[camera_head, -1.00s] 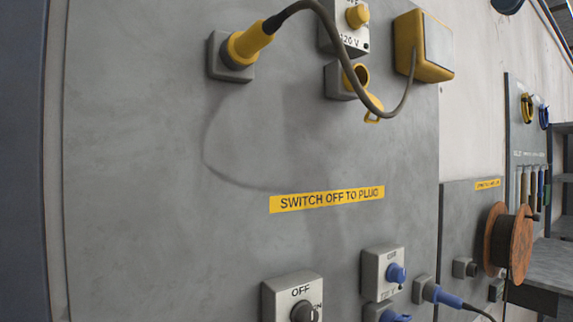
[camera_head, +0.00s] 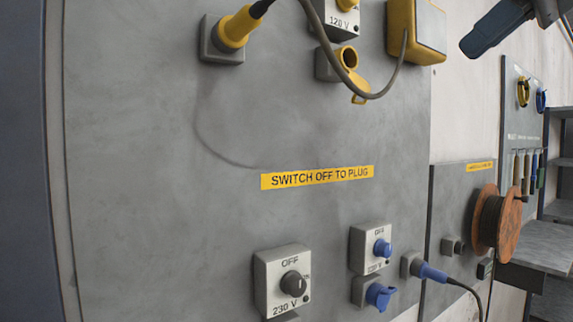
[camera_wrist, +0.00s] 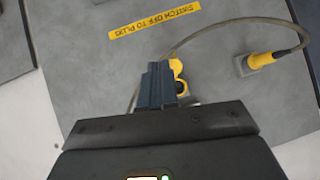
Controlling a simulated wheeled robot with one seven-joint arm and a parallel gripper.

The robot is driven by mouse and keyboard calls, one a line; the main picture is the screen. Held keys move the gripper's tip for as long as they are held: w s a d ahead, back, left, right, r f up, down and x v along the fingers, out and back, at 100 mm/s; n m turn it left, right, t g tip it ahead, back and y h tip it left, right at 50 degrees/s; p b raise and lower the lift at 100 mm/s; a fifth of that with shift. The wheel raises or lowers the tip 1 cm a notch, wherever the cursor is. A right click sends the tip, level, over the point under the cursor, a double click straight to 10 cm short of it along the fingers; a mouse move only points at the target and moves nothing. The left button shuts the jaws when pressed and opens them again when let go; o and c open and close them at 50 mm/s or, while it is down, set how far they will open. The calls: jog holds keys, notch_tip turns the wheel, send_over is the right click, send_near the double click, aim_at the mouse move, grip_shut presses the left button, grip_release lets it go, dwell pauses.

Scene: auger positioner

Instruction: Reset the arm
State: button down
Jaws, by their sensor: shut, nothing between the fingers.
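My gripper (camera_head: 470,45) shows at the top right of the head view, in front of the white wall, with its dark blue fingers pointing down and left. In the wrist view its fingers (camera_wrist: 157,83) are together and empty. They cover part of an open yellow socket (camera_wrist: 178,68), though they look apart from it. The yellow plug (camera_head: 237,28) sits in a grey socket on the panel, and it also shows in the wrist view (camera_wrist: 262,60). Its cable loops to the yellow box (camera_head: 417,30).
The grey panel (camera_head: 150,200) carries a yellow "SWITCH OFF TO PLUG" label (camera_head: 317,178), a 230 V switch (camera_head: 291,283) at OFF and a blue-capped socket (camera_head: 379,295). A blue plug (camera_head: 430,272), a cable reel (camera_head: 497,222) and shelving (camera_head: 545,245) stand to the right.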

jog(key=w+a+f+m+t+y, duration=0.25)
jog(key=w+f, duration=0.25)
jog(key=f, duration=0.7)
jog(key=w+a+f+m+t+y, duration=0.1)
jog(key=w+f+m+t, duration=0.25)
jog(key=f, duration=0.85)
jog(key=s+a+f+m+t+h, duration=0.1)
jog(key=s+f+m+t+h, duration=0.15)
jog(key=f, duration=0.75)
jog(key=s+a+f+m+t+h, duration=0.1)
jog(key=s+f+m+h, duration=0.2)
jog(key=f, duration=0.7)
jog(key=s+f+g+h, duration=0.1)
jog(key=s+f+h, duration=0.1)
jog(key=s+f, duration=0.8)
jog(key=s+f+h, duration=0.3)
jog(key=s+f, duration=0.2)
jog(key=s, duration=0.8)
jog(key=s+r+n, duration=0.2)
jog(key=s, duration=0.8)
jog(key=s+d+r+n+g, duration=0.1)
jog(key=s+r+n, duration=0.1)
jog(key=s, duration=0.9)
jog(key=shift+s+d+n, duration=0.2)
jog(key=shift+d+n, duration=0.05)
jog(key=shift+n, duration=0.3)
